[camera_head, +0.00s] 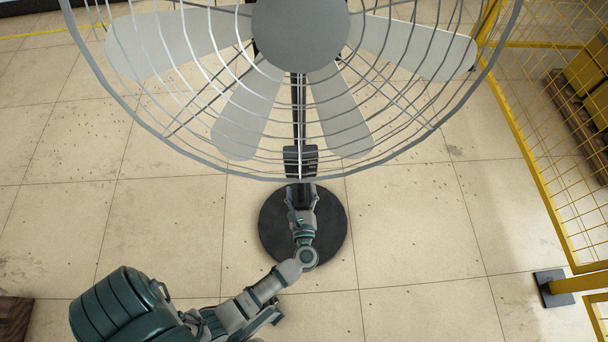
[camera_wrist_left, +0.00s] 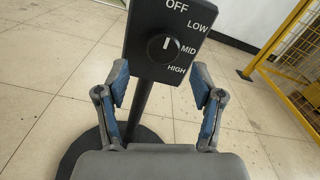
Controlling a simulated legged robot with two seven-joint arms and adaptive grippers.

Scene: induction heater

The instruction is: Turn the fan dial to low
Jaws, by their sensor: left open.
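The fan (camera_head: 300,35) stands upright on a round black base (camera_head: 335,228). Its control box (camera_head: 300,160) sits on the post below the cage. In the left wrist view the black box face shows OFF, LOW, MID and HIGH in an arc. The round dial (camera_wrist_left: 163,48) is on that face, and its white mark points roughly upward, towards OFF. My left gripper (camera_wrist_left: 160,84) is open and empty. Its two blue-padded fingers are spread on either side of the box's lower part, in front of it and below the dial. In the head view my left gripper (camera_head: 301,190) is just below the box.
The fan's wire cage (camera_head: 160,120) hangs over the upper part of the head view, above my left arm. A yellow mesh fence (camera_head: 535,165) with a footed post stands at the right. The tiled floor around the base is clear.

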